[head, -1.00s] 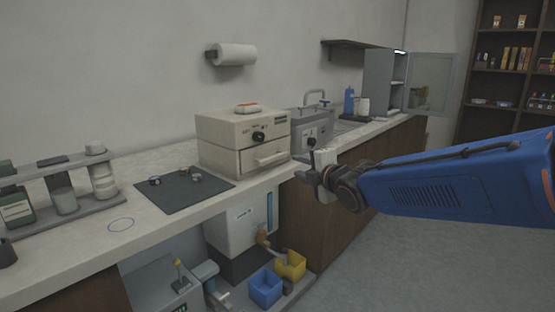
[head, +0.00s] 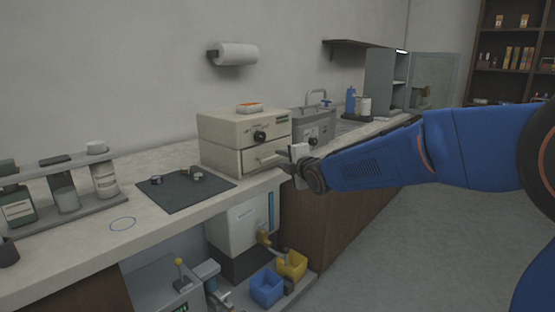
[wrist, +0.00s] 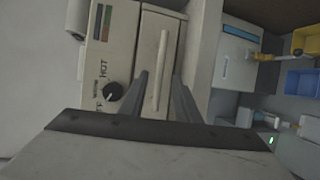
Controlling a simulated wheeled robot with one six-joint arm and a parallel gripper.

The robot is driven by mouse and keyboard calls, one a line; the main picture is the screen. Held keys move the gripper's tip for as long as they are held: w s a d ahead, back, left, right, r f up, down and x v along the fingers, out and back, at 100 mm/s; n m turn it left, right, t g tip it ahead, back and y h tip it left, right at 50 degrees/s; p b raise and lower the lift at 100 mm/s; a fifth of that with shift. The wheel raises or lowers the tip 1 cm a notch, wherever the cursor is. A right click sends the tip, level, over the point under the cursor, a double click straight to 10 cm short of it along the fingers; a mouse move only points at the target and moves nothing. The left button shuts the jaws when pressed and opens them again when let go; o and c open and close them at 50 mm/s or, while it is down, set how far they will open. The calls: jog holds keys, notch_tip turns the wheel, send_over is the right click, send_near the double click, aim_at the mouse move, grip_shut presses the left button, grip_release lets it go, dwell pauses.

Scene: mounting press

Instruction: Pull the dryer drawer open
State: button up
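The dryer (head: 218,128) is a cream box on the counter with a black knob and a drawer (head: 251,166) low in its front. The drawer looks shut. Its bar handle (head: 270,155) also shows in the wrist view (wrist: 163,62), running lengthwise between my two fingers. My gripper (head: 284,162) is in front of the drawer, close to the handle's right end. In the wrist view my gripper (wrist: 162,88) is open, one finger on each side of the handle's line. I cannot tell whether the fingertips reach around the handle or touch it.
A dark mat (head: 182,191) with small round parts lies left of the dryer. A grey machine (head: 313,124) stands to its right. Below are a white unit (head: 240,218), a blue bin (head: 267,287) and a yellow bin (head: 292,264). The floor at right is clear.

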aim_at(276, 157)
jog(key=shift+x, duration=2.15)
jog(key=shift+c, duration=0.2)
grip_shut()
